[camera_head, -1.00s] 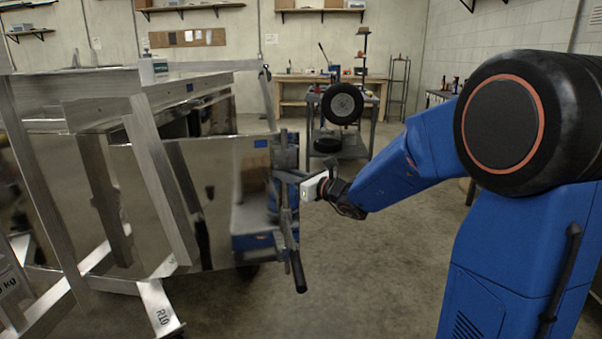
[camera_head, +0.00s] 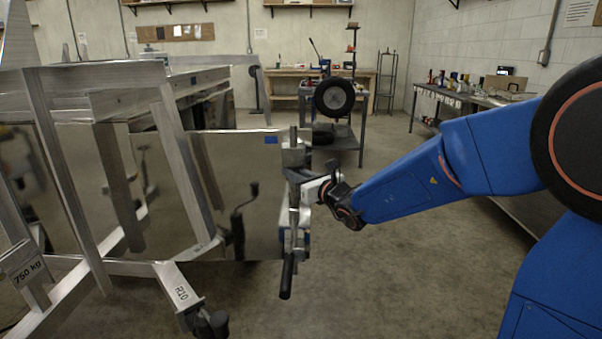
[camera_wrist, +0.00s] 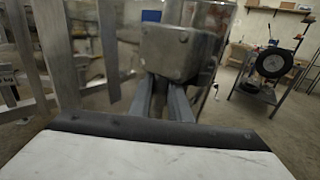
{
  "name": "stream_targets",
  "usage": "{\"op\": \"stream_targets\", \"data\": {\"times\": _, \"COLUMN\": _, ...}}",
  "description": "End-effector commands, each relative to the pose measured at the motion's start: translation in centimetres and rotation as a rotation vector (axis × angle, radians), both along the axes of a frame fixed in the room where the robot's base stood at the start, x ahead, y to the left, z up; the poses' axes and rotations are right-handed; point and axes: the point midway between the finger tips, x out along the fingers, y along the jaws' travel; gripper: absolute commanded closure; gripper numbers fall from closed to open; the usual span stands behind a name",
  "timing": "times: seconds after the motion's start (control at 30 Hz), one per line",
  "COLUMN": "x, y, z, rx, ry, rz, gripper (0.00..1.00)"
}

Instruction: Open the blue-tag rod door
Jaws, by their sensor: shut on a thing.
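The shiny metal door (camera_head: 235,190) stands out to the right of the trailer's frame post, with a blue tag (camera_head: 271,140) near its upper right corner. An upright rod (camera_head: 294,215) with brackets runs along its right edge and ends below in a dark handle grip (camera_head: 287,277). My gripper (camera_head: 305,188) is at the upper part of this rod hardware, reaching in from the right. In the wrist view its two grey fingers (camera_wrist: 166,100) are shut at a metal housing (camera_wrist: 185,50), which hides the fingertips and what they hold.
The trailer frame (camera_head: 182,165) fills the left, with a low leg marked R10 (camera_head: 180,290) jutting forward. A trolley with a wheel (camera_head: 333,97) stands behind the door. A bench (camera_head: 440,98) lines the right wall. Concrete floor (camera_head: 420,270) is clear below my arm.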

Motion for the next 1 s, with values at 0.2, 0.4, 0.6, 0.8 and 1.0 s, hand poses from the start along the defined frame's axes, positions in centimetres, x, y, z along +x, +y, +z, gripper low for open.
{"op": "stream_targets", "data": {"times": 0.2, "x": 0.0, "y": 0.2, "z": -0.1, "rx": -0.001, "ry": 0.001, "rz": -0.002, "gripper": 1.00}}
{"op": "stream_targets", "data": {"times": 0.4, "x": 0.0, "y": 0.1, "z": -0.1, "rx": -0.001, "ry": 0.001, "rz": -0.003, "gripper": 1.00}}
{"op": "stream_targets", "data": {"times": 0.6, "x": 0.0, "y": 0.1, "z": -0.1, "rx": -0.001, "ry": 0.001, "rz": -0.002, "gripper": 0.75}}
{"op": "stream_targets", "data": {"times": 0.8, "x": -0.1, "y": 0.2, "z": 0.0, "rx": 0.000, "ry": 0.000, "rz": -0.001, "gripper": 0.75}}
{"op": "stream_targets", "data": {"times": 1.0, "x": -1.2, "y": -0.7, "z": 0.1, "rx": 0.001, "ry": -0.002, "rz": -0.003, "gripper": 0.75}}
